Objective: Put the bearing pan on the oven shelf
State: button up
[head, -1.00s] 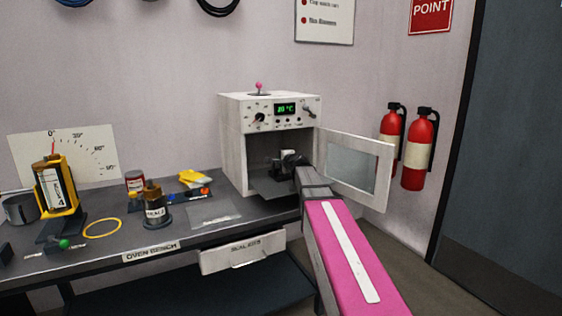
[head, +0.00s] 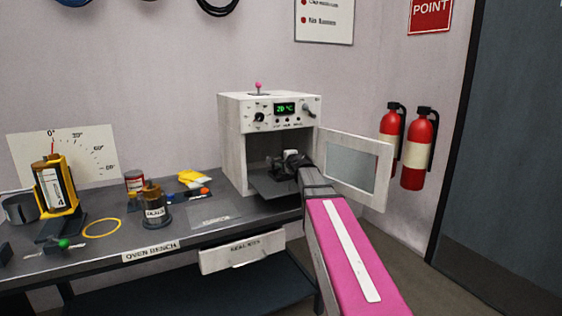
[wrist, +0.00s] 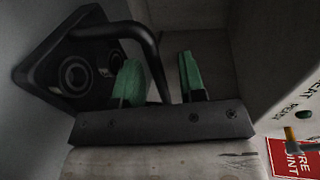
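The bearing pan (wrist: 38,72) is a dark square pan with round bearings (wrist: 75,74) in it, at the left of the wrist view. Its bent black handle (wrist: 150,38) reaches over to my gripper (wrist: 160,82). The handle passes between the green fingers, with a gap to the right finger, so the gripper looks open around it. In the head view my gripper (head: 291,160) is inside the white oven (head: 232,150), above the dark oven shelf (head: 272,188). The pan is mostly hidden there, and I cannot tell whether it rests on the shelf.
The oven door (head: 384,178) stands open at the right, close to my arm. The bench (head: 190,238) holds a dark labelled bottle (head: 155,208), a yellow ring (head: 101,228) and a yellow cloth (head: 193,178). A drawer (head: 242,252) is under the bench edge.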

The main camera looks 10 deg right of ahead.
jog(key=v, duration=0.9)
jog(key=shift+s, duration=0.15)
dwell(0.5)
